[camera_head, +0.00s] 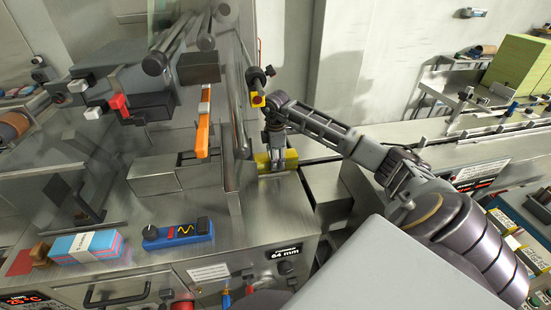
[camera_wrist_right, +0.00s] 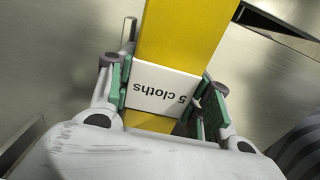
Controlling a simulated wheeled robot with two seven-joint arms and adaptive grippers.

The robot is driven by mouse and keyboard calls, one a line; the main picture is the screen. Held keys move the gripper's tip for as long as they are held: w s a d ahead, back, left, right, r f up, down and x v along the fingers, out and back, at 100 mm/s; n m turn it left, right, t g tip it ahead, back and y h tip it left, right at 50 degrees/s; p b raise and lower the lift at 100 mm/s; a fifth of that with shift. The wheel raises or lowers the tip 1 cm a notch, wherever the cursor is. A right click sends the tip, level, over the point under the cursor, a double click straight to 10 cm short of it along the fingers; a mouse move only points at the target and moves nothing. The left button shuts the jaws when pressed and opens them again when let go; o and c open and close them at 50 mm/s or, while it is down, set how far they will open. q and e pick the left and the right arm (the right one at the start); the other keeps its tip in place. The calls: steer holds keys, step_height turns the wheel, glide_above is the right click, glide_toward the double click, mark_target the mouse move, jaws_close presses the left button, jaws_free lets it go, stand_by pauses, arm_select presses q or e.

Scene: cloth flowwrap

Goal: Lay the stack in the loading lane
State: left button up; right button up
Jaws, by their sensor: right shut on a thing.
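My right gripper (camera_head: 275,152) reaches in from the right in the head view and points down at the metal machine top. It is shut on a yellow cloth stack (camera_head: 291,158). In the right wrist view the yellow stack (camera_wrist_right: 182,38) has a white band (camera_wrist_right: 163,90) reading "5 cloths", and the green finger pads of the right gripper (camera_wrist_right: 165,95) press on both sides of it. The stack is low at the metal surface; I cannot tell whether it rests on it. Which surface is the loading lane is not clear. My left gripper is not in view.
A blue and pink banded stack (camera_head: 86,247) lies at the front left, near a blue control box (camera_head: 178,233). A clear guard and rollers (camera_head: 153,63) stand left of the gripper, with an orange bar (camera_head: 203,135). A conveyor (camera_head: 480,130) runs at the right.

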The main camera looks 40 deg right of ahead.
steer(key=shift+f, duration=0.1)
steer(key=o, duration=1)
steer(key=shift+r+b, duration=0.8)
steer(key=shift+r, duration=5.3)
